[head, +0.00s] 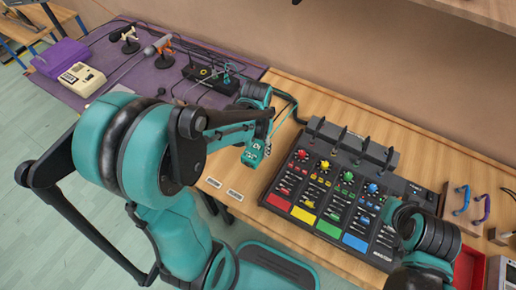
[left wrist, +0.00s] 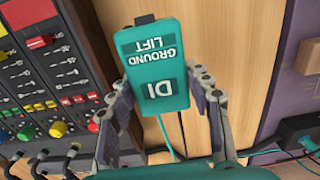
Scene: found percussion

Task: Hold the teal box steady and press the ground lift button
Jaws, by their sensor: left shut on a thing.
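The teal box (left wrist: 155,70) shows in the left wrist view with white "DI" and "GROUND LIFT" labels. A small dark part (left wrist: 145,19) sticks out of its far end; I cannot tell whether it is the button. My left gripper (left wrist: 158,80) is shut on the box, one finger on each side. In the head view the teal box (head: 253,153) is by the left end of the mixer, and my left gripper (head: 257,137) is just above it. Whether the box touches the table is unclear. My right arm is at the lower right, its gripper not visible.
A black mixer (head: 297,213) with coloured knobs and pads takes up the table's middle. A purple mat (head: 150,85) at the left holds small instruments, a black unit (head: 210,77) with cables and a cream device (head: 82,78). A red bin (head: 468,268) is at the right.

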